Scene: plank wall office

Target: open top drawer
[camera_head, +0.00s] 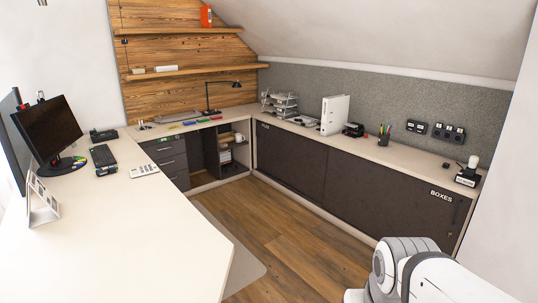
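A dark grey drawer unit (173,163) stands under the back-left part of the desk. Its top drawer (164,147) sits just below the desktop and looks shut, with a light handle strip on its front. More drawers of the same kind lie below it. The near desk edge hides the unit's lower left part. My arm shows as white and grey links at the bottom right, far from the drawers. My gripper is not in view.
A large pale desk (130,240) fills the left foreground. The wooden floor (290,250) in the middle is clear, with a light mat (240,262) beside the desk. A long dark cabinet (350,185) runs along the right. An open shelf (232,158) stands right of the drawers.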

